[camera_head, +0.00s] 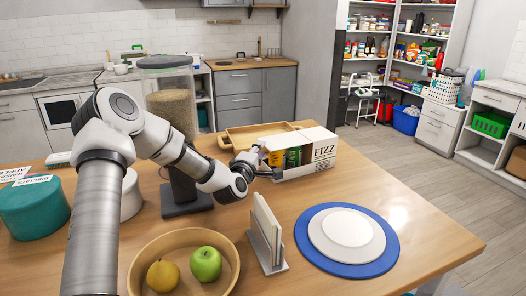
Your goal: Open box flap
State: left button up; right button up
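A white box marked FIZZ (321,158) lies on the wooden table (420,235), beyond the napkin holder. Its left part is open, and a yellowish can (276,158) and a green can (293,157) show inside. My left gripper (270,173) is at the left end of the box, in front of the cans. It looks very close to the box edge; contact cannot be made out. Its fingers are small and dark, so their opening is unclear. The gripper and wrist hide part of the box's left end. My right gripper is out of view.
A wooden tray (240,134) lies behind the box. A grain dispenser (170,100) stands to the left. In front are a napkin holder (266,235), a bowl (137,270) with two fruits, and a blue plate (382,258). The table right of the box is clear.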

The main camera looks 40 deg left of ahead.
pick_arm(q)
jog(key=x, duration=0.3)
jog(key=shift+w+a+f, duration=0.1)
jog(key=shift+w, duration=0.2)
grip_shut()
